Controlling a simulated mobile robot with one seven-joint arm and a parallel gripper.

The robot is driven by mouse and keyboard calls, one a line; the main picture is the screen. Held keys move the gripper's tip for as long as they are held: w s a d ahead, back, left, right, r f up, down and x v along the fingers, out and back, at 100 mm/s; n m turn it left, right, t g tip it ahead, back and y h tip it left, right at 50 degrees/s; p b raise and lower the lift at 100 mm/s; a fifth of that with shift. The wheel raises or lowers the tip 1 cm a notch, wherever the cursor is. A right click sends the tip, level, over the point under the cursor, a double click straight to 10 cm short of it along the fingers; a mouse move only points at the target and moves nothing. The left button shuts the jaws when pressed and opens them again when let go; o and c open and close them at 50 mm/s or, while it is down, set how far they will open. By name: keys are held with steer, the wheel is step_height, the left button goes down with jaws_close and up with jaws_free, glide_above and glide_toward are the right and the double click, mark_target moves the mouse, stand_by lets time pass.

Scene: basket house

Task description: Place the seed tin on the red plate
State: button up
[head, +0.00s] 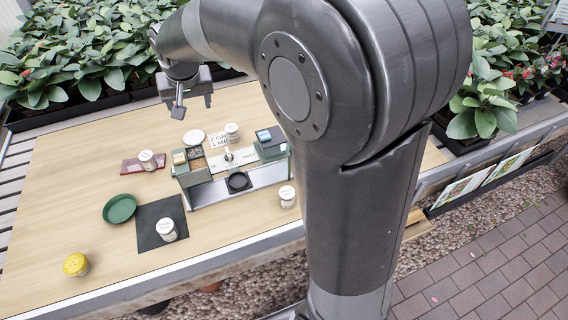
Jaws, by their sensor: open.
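The red plate (130,167) is a flat dark-red rectangle on the left part of the wooden table. A small white lidded jar (147,160) appears to stand on its right part. Similar pale jars are a jar on the black mat (166,230), a jar by the rack's front right (287,197) and a jar at the back (232,132). Labels are too small to read, so I cannot tell which is the seed tin. My gripper (193,106) is open and empty, above the far part of the table, behind the plate and jars.
A grey rack with small boxes (195,172) stands mid-table. A green bowl (119,209), a black mat (152,212), a yellow-topped shaker (76,265) and a white disc (194,137) lie around it. Potted plants line the back. My arm hides the table's right part.

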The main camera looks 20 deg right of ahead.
steer(key=s+d+r, duration=0.2)
steer(key=s+d, duration=0.2)
steer(key=s, duration=0.3)
steer(key=s+d+r, duration=0.3)
steer(key=s+d, duration=0.2)
steer(key=s, duration=0.3)
steer(key=s+d+f, duration=0.1)
steer(key=s, duration=0.5)
steer(key=s+d+f+t, duration=0.1)
steer(key=s+d+f, duration=0.1)
steer(key=s, duration=0.5)
steer(key=shift+d, duration=0.3)
